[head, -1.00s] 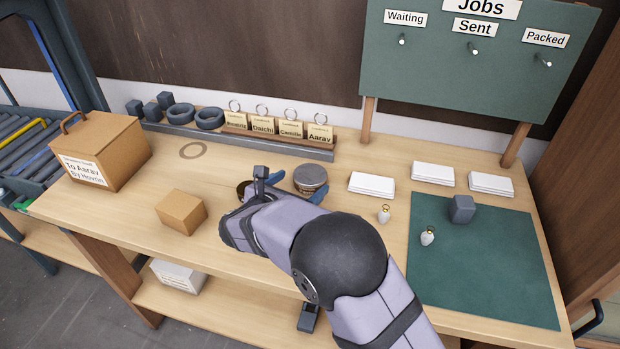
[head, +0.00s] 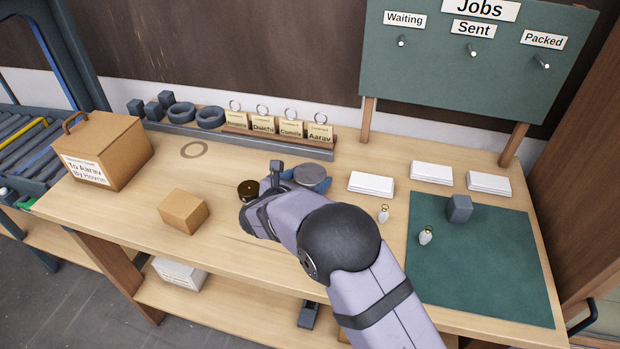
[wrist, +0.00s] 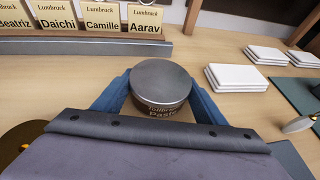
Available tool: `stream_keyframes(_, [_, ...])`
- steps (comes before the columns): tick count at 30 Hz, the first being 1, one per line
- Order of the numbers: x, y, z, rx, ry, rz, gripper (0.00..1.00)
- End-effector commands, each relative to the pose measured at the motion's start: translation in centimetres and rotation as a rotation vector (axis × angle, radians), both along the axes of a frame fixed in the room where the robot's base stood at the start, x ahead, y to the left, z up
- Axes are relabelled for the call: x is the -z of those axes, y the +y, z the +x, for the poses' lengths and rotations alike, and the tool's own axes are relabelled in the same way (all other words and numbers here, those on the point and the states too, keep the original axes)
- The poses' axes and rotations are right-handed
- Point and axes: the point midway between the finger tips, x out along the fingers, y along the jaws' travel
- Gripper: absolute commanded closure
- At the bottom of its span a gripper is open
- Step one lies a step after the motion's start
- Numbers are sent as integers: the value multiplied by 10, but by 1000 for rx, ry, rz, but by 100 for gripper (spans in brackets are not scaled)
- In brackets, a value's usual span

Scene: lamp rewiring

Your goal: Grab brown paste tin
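The paste tin (head: 312,177) is a round tin with a grey metal lid, standing on the bench behind my gripper (head: 306,182). In the wrist view, the tin (wrist: 161,84) shows a brown side label on which "Paste" can be read. My gripper's two blue fingers (wrist: 160,95) are on either side of the tin and appear closed against it, with no clear gap. The lower part of the tin is partly hidden by the gripper body. The tin appears upright and on the bench.
A dark round piece with a gold centre (head: 248,190) sits just left of my gripper. A small cardboard box (head: 183,212) lies further left. White card stacks (head: 371,183) stand to the right. The rail with name tags (head: 264,143) runs behind.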

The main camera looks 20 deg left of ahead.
Motion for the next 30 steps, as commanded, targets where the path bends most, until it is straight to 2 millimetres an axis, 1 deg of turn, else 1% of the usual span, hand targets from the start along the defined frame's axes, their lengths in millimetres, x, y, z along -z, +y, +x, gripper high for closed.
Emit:
stream_keyframes(8, [-1, 0, 0, 0, -1, 1, 61])
stream_keyframes(13, [-11, 0, 0, 0, -2, 2, 61])
stream_keyframes(17, [-29, 0, 0, 0, -4, 5, 61])
stream_keyframes(24, [-70, 0, 0, 1, -4, 4, 61])
stream_keyframes(30, [-94, 0, 0, 1, -2, 1, 61])
